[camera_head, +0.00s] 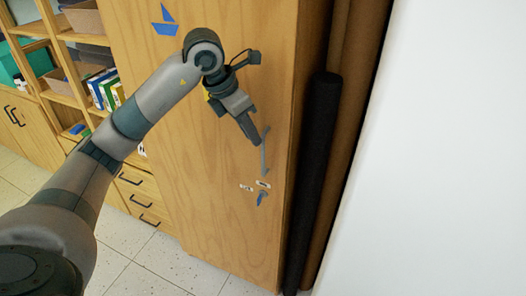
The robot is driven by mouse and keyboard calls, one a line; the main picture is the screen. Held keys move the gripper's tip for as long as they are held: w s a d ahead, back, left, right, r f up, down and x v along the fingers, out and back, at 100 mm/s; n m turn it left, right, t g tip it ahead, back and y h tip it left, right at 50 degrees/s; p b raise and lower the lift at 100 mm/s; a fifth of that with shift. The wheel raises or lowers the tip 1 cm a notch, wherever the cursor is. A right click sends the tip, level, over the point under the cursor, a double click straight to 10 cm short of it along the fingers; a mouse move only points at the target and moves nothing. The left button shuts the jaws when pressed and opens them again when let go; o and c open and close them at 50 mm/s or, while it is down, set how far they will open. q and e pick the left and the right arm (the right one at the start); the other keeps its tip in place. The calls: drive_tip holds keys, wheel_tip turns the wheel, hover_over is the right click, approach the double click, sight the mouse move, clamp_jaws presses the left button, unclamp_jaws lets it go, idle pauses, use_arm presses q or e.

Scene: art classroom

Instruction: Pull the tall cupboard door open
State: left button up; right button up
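The tall cupboard door (215,165) is a light wood panel in the middle of the view. It looks flush with the cupboard, with no gap that I can see. A slim grey upright handle (265,158) is near its right edge. Below the handle are small white labels and a key-like blue piece (262,199). My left gripper (257,141) points down and right, with its tip at the handle's upper part. I cannot tell whether it touches or grips the handle, as the fingers overlap from this side. My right gripper is not in view.
Open shelves with books (105,90) and boxes stand at the left, above drawers (140,195). A dark roll (312,170) and brown rolls lean right of the cupboard, beside a white wall (440,160). Tiled floor (120,235) shows in front.

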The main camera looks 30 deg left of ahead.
use_arm(q)
drive_tip(key=p, duration=0.3)
hover_over(263, 172)
drive_tip(key=f, duration=0.9)
drive_tip(key=shift+w+a, duration=0.15)
drive_tip(key=shift+w, duration=0.1)
clamp_jaws()
